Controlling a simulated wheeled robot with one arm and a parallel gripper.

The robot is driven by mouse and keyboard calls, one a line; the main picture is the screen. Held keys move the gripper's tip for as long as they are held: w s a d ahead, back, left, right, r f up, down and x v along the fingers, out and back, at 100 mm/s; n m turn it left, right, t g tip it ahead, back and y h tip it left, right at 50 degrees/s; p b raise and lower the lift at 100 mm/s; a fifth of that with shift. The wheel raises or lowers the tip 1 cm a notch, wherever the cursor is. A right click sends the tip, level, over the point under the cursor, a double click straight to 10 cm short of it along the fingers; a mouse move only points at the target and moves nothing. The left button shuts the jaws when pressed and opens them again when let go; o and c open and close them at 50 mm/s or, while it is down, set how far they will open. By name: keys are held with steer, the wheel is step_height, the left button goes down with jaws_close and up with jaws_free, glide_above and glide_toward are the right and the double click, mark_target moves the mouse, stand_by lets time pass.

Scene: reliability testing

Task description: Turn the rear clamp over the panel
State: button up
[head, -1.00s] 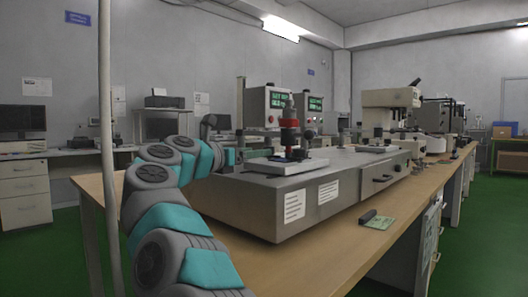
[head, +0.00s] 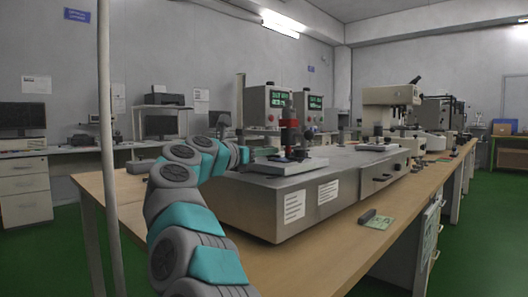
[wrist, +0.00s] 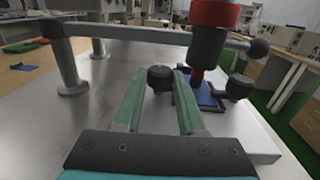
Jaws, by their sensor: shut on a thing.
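My gripper (wrist: 160,88) has two green fingers, one on each side of a round black clamp knob (wrist: 160,77) in the wrist view, and is shut on it. A second black knob (wrist: 238,87) stands to the right on its own mount. A blue panel (wrist: 207,96) lies between the two knobs, partly hidden by my right finger. A red cylinder with a black tip (wrist: 212,14) stands above the panel; it also shows in the head view (head: 290,135).
A grey bar (wrist: 135,33) on metal posts runs across behind the knobs. The fixture sits on a large grey metal box (head: 275,205) on a wooden bench (head: 330,250). A small dark object (head: 368,215) lies on the bench. Two control boxes (head: 268,105) stand behind.

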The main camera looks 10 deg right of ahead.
jaws_close()
steer(key=shift+w+r+m+g+h+p, duration=0.1)
steer(key=shift+r+m+g+h+p, duration=0.25)
steer(key=shift+p, duration=0.65)
steer(key=m+g+p, duration=0.1)
steer(key=p, duration=0.1)
steer(key=shift+a+g+h+p, duration=0.15)
steer(key=shift+g+h+p, duration=0.1)
steer(key=shift+h+p, duration=0.1)
steer(key=g+p, duration=0.1)
steer(key=p, duration=0.1)
steer(key=shift+w+m+h+p, duration=0.15)
steer(key=shift+m+h+p, duration=0.15)
steer(key=shift+m, duration=0.05)
steer(key=shift+f+m+g+p, duration=0.15)
steer(key=shift+m+g+p, duration=0.2)
steer(key=shift+p, duration=0.25)
steer(key=shift+f, duration=0.1)
steer(key=o, duration=0.8)
jaws_free()
steer(key=shift+c, duration=0.2)
steer(key=shift+a+f, duration=0.1)
